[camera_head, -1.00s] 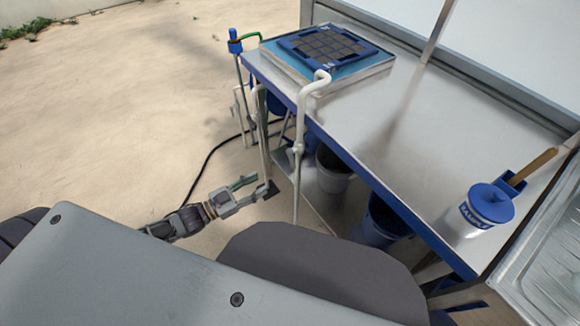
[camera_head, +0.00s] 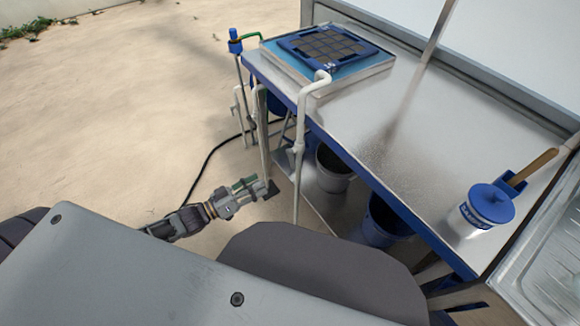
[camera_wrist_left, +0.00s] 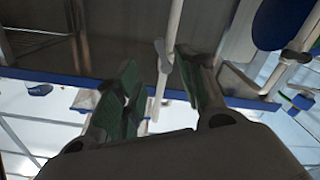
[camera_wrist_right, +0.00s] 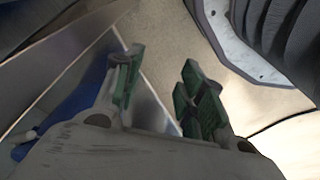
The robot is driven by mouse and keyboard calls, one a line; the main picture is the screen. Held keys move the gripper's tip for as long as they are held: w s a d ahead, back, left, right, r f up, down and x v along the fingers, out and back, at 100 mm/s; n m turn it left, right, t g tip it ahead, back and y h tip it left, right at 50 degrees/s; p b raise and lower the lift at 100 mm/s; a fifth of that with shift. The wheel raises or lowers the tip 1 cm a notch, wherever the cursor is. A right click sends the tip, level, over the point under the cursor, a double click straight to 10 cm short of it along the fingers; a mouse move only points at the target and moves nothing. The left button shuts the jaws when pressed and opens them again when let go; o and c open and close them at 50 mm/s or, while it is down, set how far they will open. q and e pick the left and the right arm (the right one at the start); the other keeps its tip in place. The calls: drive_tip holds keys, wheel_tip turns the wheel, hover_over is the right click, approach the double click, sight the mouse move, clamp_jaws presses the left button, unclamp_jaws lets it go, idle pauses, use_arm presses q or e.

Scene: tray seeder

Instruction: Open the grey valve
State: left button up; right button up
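I cannot make out the grey valve for certain. A pale pipe with a joint-like fitting (camera_head: 297,149) stands at the front of the metal table (camera_head: 395,110). In the left wrist view a pale pipe with a small fitting (camera_wrist_left: 163,58) appears between and beyond my left gripper's fingers. My left gripper (camera_head: 268,188) is low, left of the pipe in the head view, apart from it as far as I can tell. Its fingers (camera_wrist_left: 160,75) are open with nothing between them. My right gripper (camera_wrist_right: 155,85) is open and empty in its wrist view; the head view does not show it.
A dark seed tray (camera_head: 325,46) lies on the table's far end. A blue-lidded pot (camera_head: 487,205) stands at the right. Buckets (camera_head: 333,170) sit beneath. Other pale pipes (camera_head: 262,140) and a black hose (camera_head: 210,158) are left of the table. Sandy ground at left is clear.

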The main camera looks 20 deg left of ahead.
sight(292, 166)
use_arm(q)
drive_tip(key=shift+w, duration=0.1)
drive_tip(key=b+x, duration=0.3)
drive_tip(key=x, duration=1)
drive_tip(key=shift+w+d, duration=0.15)
drive_tip(key=shift+d, duration=0.05)
use_arm(e)
wheel_tip(292, 166, up, 8)
drive_tip(key=a, duration=0.1)
drive_tip(key=shift+w+a+f, duration=0.15)
drive_tip(key=shift+w+a, duration=0.15)
drive_tip(key=shift+a, duration=0.05)
use_arm(q)
drive_tip(key=shift+c, duration=0.5)
clamp_jaws()
